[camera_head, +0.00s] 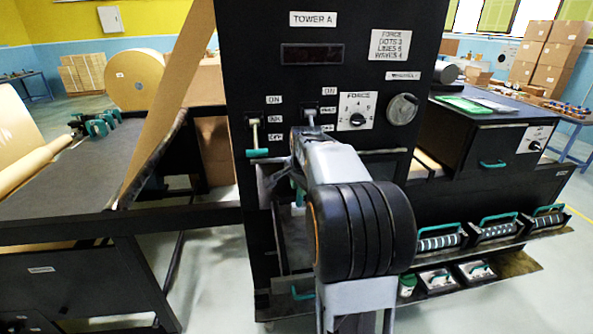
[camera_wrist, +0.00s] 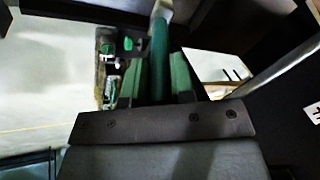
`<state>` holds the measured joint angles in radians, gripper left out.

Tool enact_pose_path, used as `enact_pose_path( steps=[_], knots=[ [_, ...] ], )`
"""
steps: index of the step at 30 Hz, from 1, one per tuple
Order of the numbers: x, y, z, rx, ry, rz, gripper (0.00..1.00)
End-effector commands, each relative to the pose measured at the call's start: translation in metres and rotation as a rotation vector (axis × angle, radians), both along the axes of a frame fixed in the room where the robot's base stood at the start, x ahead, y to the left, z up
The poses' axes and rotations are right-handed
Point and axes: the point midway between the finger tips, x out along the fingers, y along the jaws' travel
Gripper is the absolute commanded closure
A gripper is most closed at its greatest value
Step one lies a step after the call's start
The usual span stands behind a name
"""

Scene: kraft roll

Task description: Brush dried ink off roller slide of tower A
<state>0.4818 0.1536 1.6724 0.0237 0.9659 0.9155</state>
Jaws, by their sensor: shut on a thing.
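Tower A (camera_head: 312,70) is the tall black cabinet in the middle of the head view. My gripper (camera_wrist: 157,80) is shut on a teal handle with a pale upper end, which looks like the brush (camera_wrist: 158,55); its bristles are not clearly visible. In the head view my arm stands before the tower and covers most of the gripper, which is low at the tower's front, below the levers. An open bay (camera_head: 291,236) shows under it, partly hidden. I cannot clearly make out the roller slide or any dried ink.
The left lever (camera_head: 257,137) has a teal grip; the right lever (camera_head: 311,118) is partly behind my arm. A force dial (camera_head: 357,111) is beside them. A shelf with ink rollers (camera_head: 438,243) is at right. A paper web (camera_head: 172,95) rises at left.

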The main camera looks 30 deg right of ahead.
Motion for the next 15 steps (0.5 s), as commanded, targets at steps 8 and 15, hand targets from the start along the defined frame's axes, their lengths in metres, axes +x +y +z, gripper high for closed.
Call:
enact_pose_path(
  steps=[8,15],
  knots=[
    [0.001,0.002,0.029,0.000,-0.001,0.005,1.00],
    [0.001,0.003,0.034,0.000,0.000,0.006,1.00]
  ],
)
